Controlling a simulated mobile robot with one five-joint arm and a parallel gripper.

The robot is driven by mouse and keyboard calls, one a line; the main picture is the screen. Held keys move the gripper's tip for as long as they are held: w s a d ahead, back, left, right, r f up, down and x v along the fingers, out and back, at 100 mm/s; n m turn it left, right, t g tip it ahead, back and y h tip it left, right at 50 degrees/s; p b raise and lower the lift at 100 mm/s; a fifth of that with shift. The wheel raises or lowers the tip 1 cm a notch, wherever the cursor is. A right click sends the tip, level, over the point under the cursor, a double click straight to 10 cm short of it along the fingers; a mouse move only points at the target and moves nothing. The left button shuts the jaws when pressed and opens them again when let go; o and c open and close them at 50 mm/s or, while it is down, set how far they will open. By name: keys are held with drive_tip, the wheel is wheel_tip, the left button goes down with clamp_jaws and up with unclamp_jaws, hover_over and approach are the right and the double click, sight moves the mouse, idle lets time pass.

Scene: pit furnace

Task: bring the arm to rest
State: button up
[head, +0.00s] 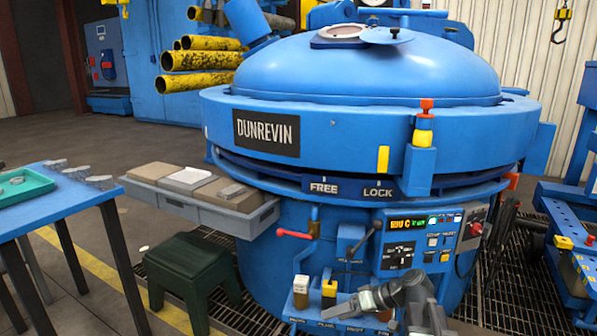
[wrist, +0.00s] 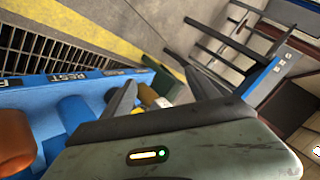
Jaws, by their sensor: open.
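My arm reaches in at the bottom of the head view, low in front of the blue furnace (head: 300,225). My gripper (head: 330,311) points left there, close to the row of small valves on the furnace's front ledge (head: 345,326). In the wrist view, the two dark fingers of my gripper (wrist: 163,88) stand apart with nothing held between them. A small yellow and pale item (wrist: 152,97) shows beyond the fingers. I cannot tell whether the gripper touches the ledge.
A yellow knob (head: 329,288) and a white knob (head: 301,284) stand beside the gripper. A red-ended lever (head: 293,234) and a control panel (head: 416,245) are above. A green stool (head: 194,262), grey tray (head: 245,225) and blue table (head: 50,212) lie left.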

drive_tip(key=s+a+f+g+h, duration=0.3)
drive_tip(key=s+a+f+h, duration=0.2)
drive_tip(key=s+f, duration=0.15)
drive_tip(key=s+d+f+m+h, duration=0.25)
drive_tip(key=d+m+h, duration=0.2)
drive_tip(key=d, duration=0.45)
wheel_tip(320, 180, up, 39)
drive_tip(key=p, duration=3.8)
drive_tip(key=shift+d+p, duration=0.3)
drive_tip(key=shift+p, duration=0.1)
drive_tip(key=shift+f+h, duration=0.15)
drive_tip(key=shift+h, duration=0.1)
